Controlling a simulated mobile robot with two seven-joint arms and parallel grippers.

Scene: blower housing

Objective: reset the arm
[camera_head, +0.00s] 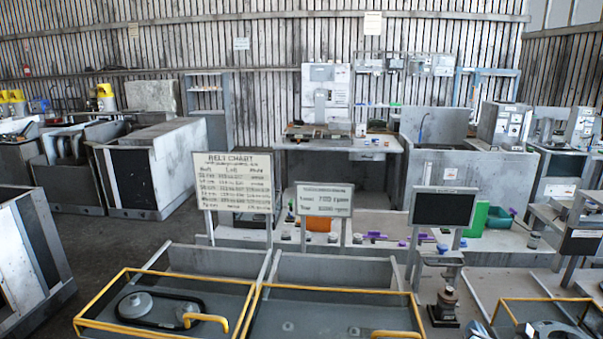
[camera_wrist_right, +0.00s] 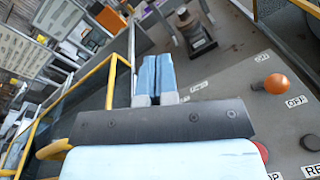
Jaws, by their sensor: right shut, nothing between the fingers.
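My right gripper (camera_wrist_right: 156,78) shows in the right wrist view, with its two blue fingers together and nothing between them. It points toward a small dark stand with a metal knob (camera_wrist_right: 190,28), apart from it. In the head view a small part of the right gripper (camera_head: 477,329) shows at the bottom edge, below the same stand (camera_head: 443,305). My left gripper is in neither view.
Yellow-railed trays (camera_head: 330,310) stand in front; the left one holds a black belt on pulleys (camera_head: 160,308). A grey panel with an orange knob (camera_wrist_right: 276,84) lies beside the right gripper. A belt chart (camera_head: 233,182) and a dark screen (camera_head: 443,207) rise behind.

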